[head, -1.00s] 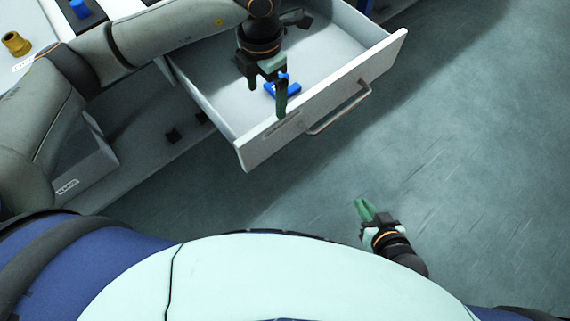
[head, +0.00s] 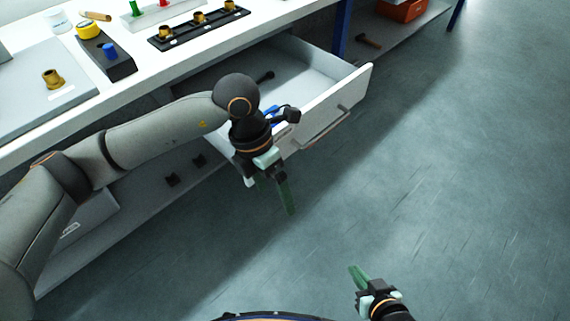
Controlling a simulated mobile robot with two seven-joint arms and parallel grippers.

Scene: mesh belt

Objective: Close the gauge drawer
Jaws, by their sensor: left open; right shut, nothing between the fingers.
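The gauge drawer (head: 347,88) is pulled out from under the white workbench, with its white front and a bar handle (head: 325,128) facing the floor area. Inside lie a blue item (head: 272,113), partly hidden by my arm, and a small dark item (head: 265,76). My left gripper (head: 272,197) is in front of the drawer's near left end, pointing down with its green fingers below the drawer front. It holds nothing; whether it touches the drawer cannot be told. My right gripper (head: 357,274) is low at the bottom right, shut and empty, apart from the drawer.
The white workbench (head: 150,70) carries brass fittings (head: 200,17), a black block with yellow and blue parts (head: 105,55), and a grey plate. A lower shelf (head: 130,210) runs beneath. An orange box (head: 403,8) stands far right. The floor (head: 450,170) is clear.

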